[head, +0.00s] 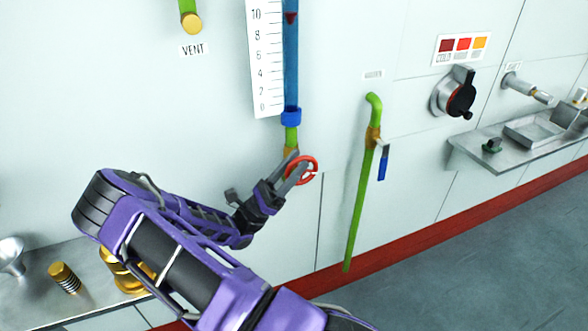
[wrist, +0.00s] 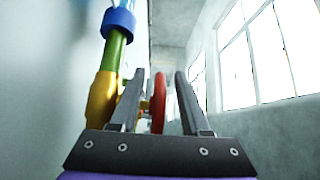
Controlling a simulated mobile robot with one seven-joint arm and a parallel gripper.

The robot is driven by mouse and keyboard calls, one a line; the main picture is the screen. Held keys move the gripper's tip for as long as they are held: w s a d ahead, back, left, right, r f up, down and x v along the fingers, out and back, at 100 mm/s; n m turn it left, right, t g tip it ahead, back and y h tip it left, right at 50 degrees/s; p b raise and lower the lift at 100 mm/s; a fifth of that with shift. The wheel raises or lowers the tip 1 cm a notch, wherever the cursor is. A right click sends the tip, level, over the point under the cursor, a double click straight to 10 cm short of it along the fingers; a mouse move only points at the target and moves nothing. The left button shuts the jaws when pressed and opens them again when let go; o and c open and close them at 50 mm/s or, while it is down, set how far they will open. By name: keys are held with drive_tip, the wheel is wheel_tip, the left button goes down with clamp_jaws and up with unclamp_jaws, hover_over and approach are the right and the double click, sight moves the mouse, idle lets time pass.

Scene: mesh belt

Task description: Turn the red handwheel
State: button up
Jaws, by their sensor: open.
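The red handwheel (head: 314,165) is a small ring on a brass valve (head: 290,155) at the foot of the vertical sight tube, on the white wall. My gripper (head: 297,165) is at the handwheel, with its fingers overlapping the wheel in the head view. In the wrist view the handwheel (wrist: 159,102) shows edge-on between the two open fingers of my gripper (wrist: 155,88), with gaps on both sides. The brass valve body (wrist: 102,98) is left of the left finger. Part of the wheel is hidden by the fingers in the head view.
The blue sight tube (head: 291,60) and a white scale (head: 265,60) rise above the valve. A green pipe with a blue lever (head: 383,165) is to the right. A dial (head: 456,92) and metal shelf (head: 520,145) are farther right. Brass parts (head: 65,278) lie on the lower-left ledge.

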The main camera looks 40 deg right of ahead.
wheel_tip(320, 180, up, 9)
drive_tip(key=shift+f+p, duration=0.2)
drive_tip(key=shift+p, duration=0.5)
